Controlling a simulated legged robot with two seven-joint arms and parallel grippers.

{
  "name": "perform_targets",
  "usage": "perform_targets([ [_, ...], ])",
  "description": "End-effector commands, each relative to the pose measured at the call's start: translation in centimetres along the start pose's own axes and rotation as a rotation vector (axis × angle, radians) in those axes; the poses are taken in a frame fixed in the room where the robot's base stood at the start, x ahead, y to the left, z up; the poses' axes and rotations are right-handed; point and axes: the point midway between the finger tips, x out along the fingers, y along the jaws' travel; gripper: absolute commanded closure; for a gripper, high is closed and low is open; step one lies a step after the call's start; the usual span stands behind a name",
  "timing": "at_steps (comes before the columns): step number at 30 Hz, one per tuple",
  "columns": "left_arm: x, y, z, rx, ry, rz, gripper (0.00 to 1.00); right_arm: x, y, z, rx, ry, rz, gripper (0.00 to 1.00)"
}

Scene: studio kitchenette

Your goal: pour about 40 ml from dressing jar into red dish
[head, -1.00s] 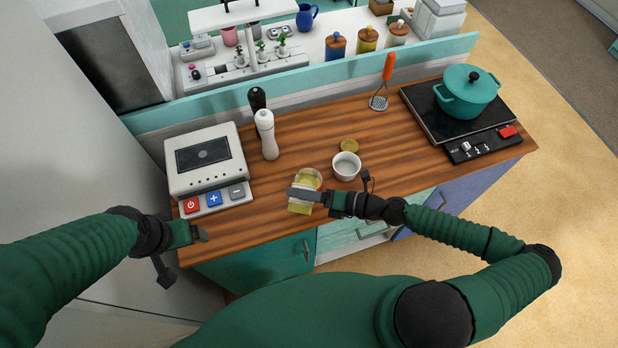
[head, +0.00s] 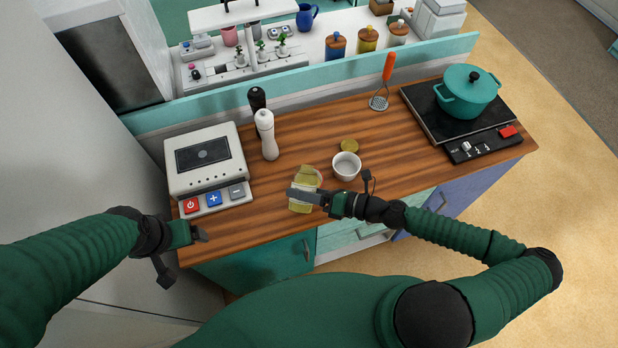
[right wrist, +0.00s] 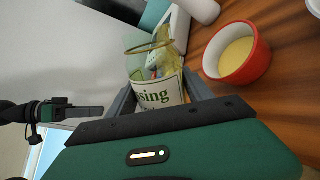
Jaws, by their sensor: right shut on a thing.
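The dressing jar (head: 302,192) is clear glass with a white label reading "sing" in green, and it holds yellow-green dressing. My right gripper (head: 305,194) is shut around it. In the right wrist view the jar (right wrist: 158,85) is tilted, with its open mouth pointing away from the gripper. The red dish (right wrist: 252,72) is beside the jar in that view, with a pale yellow inside or filling; I cannot tell which. In the head view the jar mostly hides the dish. I see no clear stream.
A white ramekin (head: 346,168) and an olive-yellow lid (head: 349,146) are right of the jar. A white mill (head: 267,136) and a black mill (head: 257,98) stand behind-left. A scale (head: 207,160) is at left, a teal pot (head: 468,92) on the hob at right.

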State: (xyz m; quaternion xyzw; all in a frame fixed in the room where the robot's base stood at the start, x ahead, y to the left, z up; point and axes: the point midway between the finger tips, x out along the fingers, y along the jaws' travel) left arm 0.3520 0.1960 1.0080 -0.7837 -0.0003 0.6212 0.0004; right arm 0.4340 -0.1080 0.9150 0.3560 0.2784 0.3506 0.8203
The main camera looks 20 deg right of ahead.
Motion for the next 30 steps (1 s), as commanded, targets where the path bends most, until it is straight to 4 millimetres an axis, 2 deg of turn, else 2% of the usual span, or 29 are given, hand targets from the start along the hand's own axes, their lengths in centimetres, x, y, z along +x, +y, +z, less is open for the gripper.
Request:
perform_targets([
  [6, 1.1, 0.0, 0.3, 0.000, 0.000, 0.000, 0.15, 0.1, -0.3, 0.3, -0.139, -0.039, 0.001, 1.00],
  [10, 4.0, 0.0, 0.9, 0.000, 0.000, 0.000, 0.15, 0.6, -2.0, -0.9, -0.268, -0.074, 0.002, 1.00],
  [14, 5.4, 0.0, 1.3, 0.000, 0.000, 0.000, 0.15, 0.4, -1.4, -1.6, -0.428, -0.118, 0.002, 1.00],
  [17, 7.2, 0.0, 1.7, 0.000, 0.000, 0.000, 0.15, 0.3, -1.2, -2.3, -0.565, -0.156, 0.003, 1.00],
  [24, 10.8, 0.0, 2.5, 0.000, 0.000, 0.000, 0.15, 0.6, -2.2, -3.8, -0.747, -0.201, 0.002, 1.00],
  [30, 12.1, 0.0, 2.9, 0.000, 0.000, 0.000, 0.15, 0.5, -1.8, -3.9, -0.876, -0.235, 0.003, 1.00],
])
